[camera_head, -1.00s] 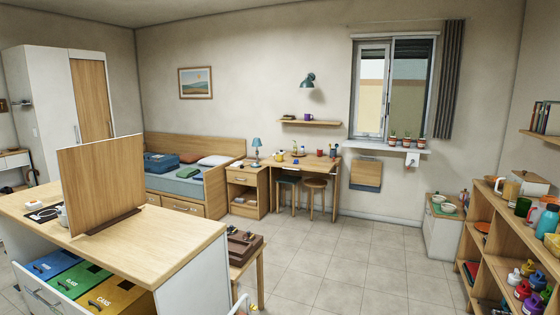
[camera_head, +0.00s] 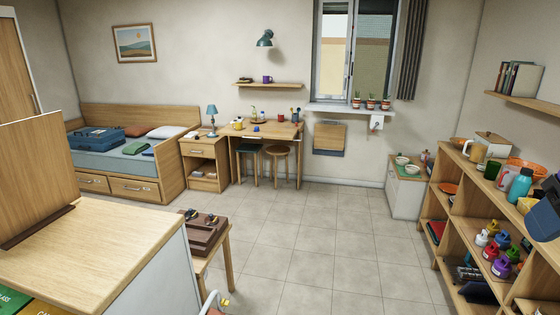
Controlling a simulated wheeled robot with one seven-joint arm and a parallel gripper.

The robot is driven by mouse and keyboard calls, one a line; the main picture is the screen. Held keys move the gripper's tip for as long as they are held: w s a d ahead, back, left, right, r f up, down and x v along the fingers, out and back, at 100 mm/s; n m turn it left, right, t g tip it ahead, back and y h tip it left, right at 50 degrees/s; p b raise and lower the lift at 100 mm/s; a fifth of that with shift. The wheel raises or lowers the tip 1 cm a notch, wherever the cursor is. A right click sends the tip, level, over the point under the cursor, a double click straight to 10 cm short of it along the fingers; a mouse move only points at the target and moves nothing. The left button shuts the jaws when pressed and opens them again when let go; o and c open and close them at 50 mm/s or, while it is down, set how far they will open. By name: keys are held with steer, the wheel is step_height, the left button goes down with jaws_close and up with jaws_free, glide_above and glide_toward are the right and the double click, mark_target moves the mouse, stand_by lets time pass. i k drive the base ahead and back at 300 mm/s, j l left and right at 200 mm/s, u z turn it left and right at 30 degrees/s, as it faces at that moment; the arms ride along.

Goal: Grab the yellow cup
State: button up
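A small yellow object (camera_head: 238,125), too small to tell whether it is a cup, sits at the left of the wooden desk (camera_head: 283,133) under the window wall. A tan-yellow mug (camera_head: 476,154) stands on top of the open wooden shelf unit at the right. A yellow, bowl-like thing (camera_head: 525,206) lies nearer on the same top, partly covered by a dark blue shape at the right edge. I cannot tell which of these is the yellow cup. My gripper's fingers do not show.
The shelf unit (camera_head: 452,190) holds a turquoise bottle (camera_head: 520,185), a green cup (camera_head: 492,170) and several coloured small bottles. Two stools stand before the desk. A wooden counter (camera_head: 95,245) fills the near left, with a low table beside it. The tiled floor (camera_head: 320,240) between is clear.

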mark_target(239, 127)
steer(key=i+z, duration=0.15)
steer(key=i, duration=0.75)
steer(key=i+j+z, duration=0.1)
steer(key=i+j, duration=0.15)
steer(key=i, duration=0.65)
steer(key=i+u, duration=0.1)
steer(key=i, duration=0.8)
steer(key=i+l+u, duration=0.1)
steer(key=i, duration=0.8)
steer(key=i+j+u, duration=0.1)
steer(key=i+u, duration=0.35)
steer(key=i, duration=0.35)
steer(key=i+l+u, duration=0.2)
steer(key=i+u, duration=0.2)
steer(key=i, duration=0.35)
steer(key=i+j+z, duration=0.3)
steer(key=i+j, duration=0.15)
steer(key=i, duration=0.2)
steer(key=i+j+z, duration=0.35)
steer(key=i+j, duration=0.25)
steer(key=i+j+z, duration=0.1)
steer(key=j, duration=0.6)
steer(key=i+j+z, duration=0.15)
steer(key=j, duration=0.6)
steer(key=i+j+z, duration=0.1)
steer(key=j, duration=0.65)
